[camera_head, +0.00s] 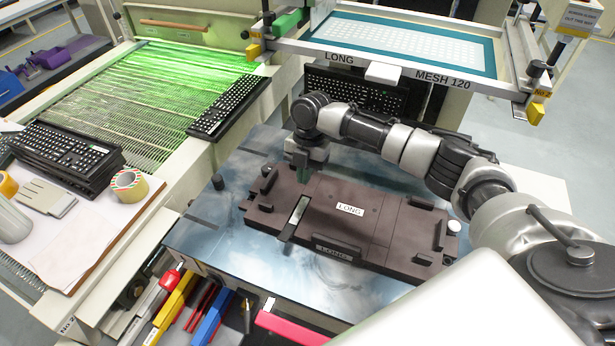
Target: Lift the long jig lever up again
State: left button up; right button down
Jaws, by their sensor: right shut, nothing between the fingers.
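The long jig (385,222) is a dark brown block with white "LONG" labels, lying on a shiny metal plate. A narrow black and silver strip (294,219), which looks like its lever, lies low across the jig's left part, its lower end at the front edge. My right arm reaches in from the right over the jig's back edge. My right gripper (303,172) points down at the jig's back left, just behind the strip's upper end. It is shut and empty; its fingertips are small and partly unclear, and I cannot tell whether they touch the jig. My left gripper is out of view.
A printing screen frame (400,45) marked "MESH 120" stands behind, with a black keyboard (355,90) under it. Another keyboard (229,107) lies by the green-lit conveyor (170,90). Stacked keyboards (65,150) and tape rolls (130,185) are at left. Coloured tools fill the front shelf.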

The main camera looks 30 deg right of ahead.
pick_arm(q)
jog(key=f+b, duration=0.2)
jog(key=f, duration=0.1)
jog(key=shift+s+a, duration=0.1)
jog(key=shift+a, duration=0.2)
pick_arm(e)
jog(key=w+v, duration=0.1)
jog(key=v, duration=0.7)
jog(key=shift+d+f, duration=0.2)
jog(key=shift+d, duration=0.15)
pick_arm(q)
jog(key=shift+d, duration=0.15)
pick_arm(e)
jog(key=shift+f, duration=0.1)
